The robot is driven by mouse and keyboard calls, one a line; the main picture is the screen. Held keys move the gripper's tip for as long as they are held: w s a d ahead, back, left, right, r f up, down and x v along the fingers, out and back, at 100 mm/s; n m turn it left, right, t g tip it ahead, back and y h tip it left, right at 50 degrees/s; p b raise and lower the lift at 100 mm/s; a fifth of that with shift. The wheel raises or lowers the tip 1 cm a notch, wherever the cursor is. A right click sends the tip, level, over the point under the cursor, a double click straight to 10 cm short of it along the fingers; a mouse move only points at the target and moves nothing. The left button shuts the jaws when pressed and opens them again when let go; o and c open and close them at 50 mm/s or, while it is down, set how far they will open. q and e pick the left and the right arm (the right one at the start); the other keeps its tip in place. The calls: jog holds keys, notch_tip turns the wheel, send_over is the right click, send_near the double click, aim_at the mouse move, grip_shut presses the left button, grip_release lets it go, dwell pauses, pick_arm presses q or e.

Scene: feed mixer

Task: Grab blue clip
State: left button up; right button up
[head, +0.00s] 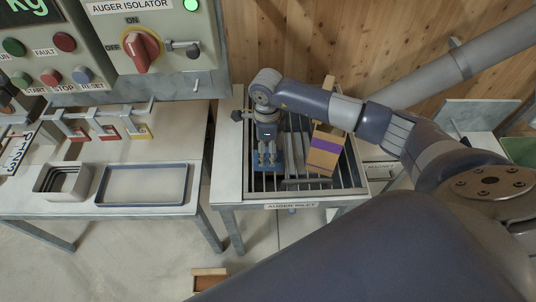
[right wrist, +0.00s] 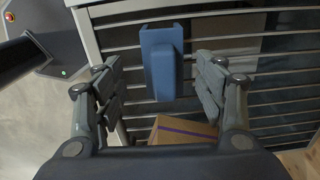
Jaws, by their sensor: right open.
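The blue clip (right wrist: 163,62) shows in the right wrist view as a channel-shaped blue piece over the bars of the grate. In the head view only a little blue (head: 281,159) shows around the fingers, on the left part of the auger inlet grate. My right gripper (right wrist: 160,85) is open, with one finger on each side of the clip's lower end and gaps between. In the head view this gripper (head: 268,162) points down over the grate and hides most of the clip. Whether the clip touches the bars I cannot tell. My left gripper is not in view.
A cardboard box with a purple stripe (head: 325,150) leans on the grate (head: 348,180) just right of my right gripper. A shallow tray (head: 143,204) and nested bins (head: 62,182) stand on the left table. A control panel with a red isolator knob (head: 141,52) is behind.

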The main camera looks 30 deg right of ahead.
jog(key=f+p, duration=0.1)
jog(key=f, duration=0.1)
jog(key=f+p, duration=0.1)
jog(key=f, duration=0.2)
jog(key=shift+w+d+f, duration=0.1)
jog(key=shift+d+f, duration=0.05)
jog(key=shift+d, duration=0.05)
jog(key=shift+f, duration=0.35)
jog(key=c, duration=1)
